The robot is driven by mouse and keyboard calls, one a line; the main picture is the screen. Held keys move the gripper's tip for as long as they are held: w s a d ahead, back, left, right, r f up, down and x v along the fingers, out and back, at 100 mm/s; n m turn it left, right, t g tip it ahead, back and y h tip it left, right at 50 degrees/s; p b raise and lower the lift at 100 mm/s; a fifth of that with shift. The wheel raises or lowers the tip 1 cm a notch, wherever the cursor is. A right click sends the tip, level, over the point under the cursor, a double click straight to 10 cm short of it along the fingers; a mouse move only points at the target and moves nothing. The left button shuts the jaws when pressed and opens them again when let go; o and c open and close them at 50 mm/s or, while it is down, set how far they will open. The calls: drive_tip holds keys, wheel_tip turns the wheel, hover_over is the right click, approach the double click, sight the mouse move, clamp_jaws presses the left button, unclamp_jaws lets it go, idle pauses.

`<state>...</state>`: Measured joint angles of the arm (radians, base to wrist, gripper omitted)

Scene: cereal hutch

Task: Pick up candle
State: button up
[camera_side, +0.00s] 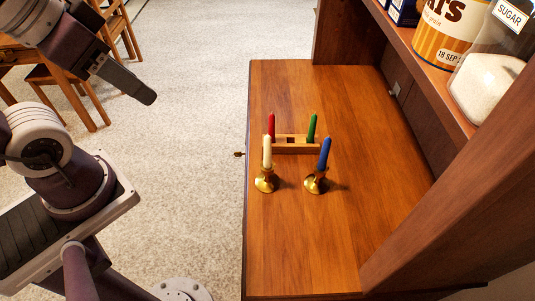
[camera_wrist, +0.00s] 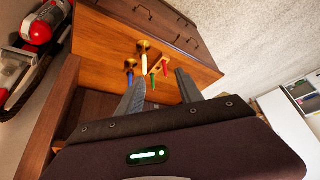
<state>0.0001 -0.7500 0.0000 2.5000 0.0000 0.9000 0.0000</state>
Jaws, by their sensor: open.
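A white candle (camera_side: 267,152) and a blue candle (camera_side: 324,153) stand upright in brass holders (camera_side: 264,184) at the front of the counter. Behind them, a red candle (camera_side: 271,124) and a green candle (camera_side: 312,127) stand in a small wooden block (camera_side: 297,149). My gripper (camera_side: 148,97) is left of the counter and above the floor, apart from all the candles. In the wrist view its fingers (camera_wrist: 160,78) are spread and empty, with the white candle (camera_wrist: 143,66), red candle (camera_wrist: 165,68), blue candle (camera_wrist: 130,79) and green candle (camera_wrist: 153,81) beyond.
The wooden hutch counter (camera_side: 350,235) is otherwise largely clear. A shelf on the right holds an oats canister (camera_side: 445,32) and a sugar jar (camera_side: 492,75). A small key or knob (camera_side: 239,154) sticks out at the counter's left edge. Wooden chairs (camera_side: 70,90) stand at the far left.

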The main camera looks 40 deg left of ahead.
drive_tip(key=w+d+f+n+g, duration=0.1)
drive_tip(key=w+d+n, duration=0.1)
drive_tip(key=w+n, duration=0.3)
drive_tip(key=n+g+h, duration=0.2)
drive_tip(key=n+g, duration=0.2)
drive_tip(key=n, duration=0.8)
approach(269, 150)
drive_tip(key=f, duration=0.2)
drive_tip(key=shift+n+g, duration=0.3)
drive_tip(key=shift+n, duration=0.4)
drive_tip(key=f, duration=0.2)
drive_tip(key=d+f, duration=0.1)
drive_tip(key=f, duration=0.2)
drive_tip(key=w+f, duration=0.1)
drive_tip(key=f, duration=0.1)
drive_tip(key=shift+d+f, duration=0.15)
drive_tip(key=shift+f, duration=0.6)
clamp_jaws()
